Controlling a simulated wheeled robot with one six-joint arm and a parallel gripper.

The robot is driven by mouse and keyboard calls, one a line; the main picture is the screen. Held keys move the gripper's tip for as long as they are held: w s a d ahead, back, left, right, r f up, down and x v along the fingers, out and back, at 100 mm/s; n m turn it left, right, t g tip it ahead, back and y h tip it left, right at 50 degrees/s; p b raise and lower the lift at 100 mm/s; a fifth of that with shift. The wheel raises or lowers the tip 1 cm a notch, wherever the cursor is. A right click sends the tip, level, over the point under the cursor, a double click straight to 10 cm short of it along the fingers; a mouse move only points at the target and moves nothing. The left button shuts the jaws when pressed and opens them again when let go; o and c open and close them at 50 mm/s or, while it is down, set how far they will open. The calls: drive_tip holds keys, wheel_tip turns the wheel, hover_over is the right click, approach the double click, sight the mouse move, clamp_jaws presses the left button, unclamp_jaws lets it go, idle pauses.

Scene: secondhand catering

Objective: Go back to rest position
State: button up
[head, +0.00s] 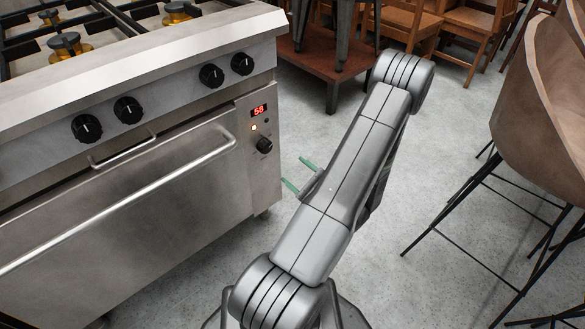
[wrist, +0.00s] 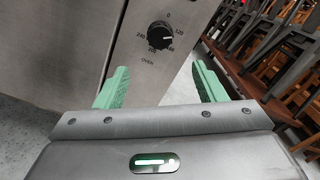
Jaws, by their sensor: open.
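My gripper (head: 299,175) shows in the head view as two green fingertips sticking out to the left from behind my grey arm; the rest of it is hidden by the arm. In the wrist view, the green fingers (wrist: 160,88) stand wide apart with nothing between them. Beyond them is the oven's dark control knob (wrist: 160,35), apart from the fingers. In the head view the same knob (head: 264,145) is on the oven's right-hand panel, below a red display reading 58. The gripper is to the right of the oven front, clear of it.
The steel oven (head: 120,205) with a long door handle (head: 130,200) fills the left. Tan stools (head: 550,90) with thin black legs stand at the right. A reddish-brown table (head: 325,70) and wooden chairs (head: 470,35) are at the back. Grey floor (head: 430,160) is open between.

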sight(268, 149)
idle(0.3)
drive_tip(key=b+x, duration=0.2)
drive_tip(key=x, duration=1.2)
drive_tip(key=shift+s+d, duration=0.1)
drive_tip(key=shift+d, duration=0.05)
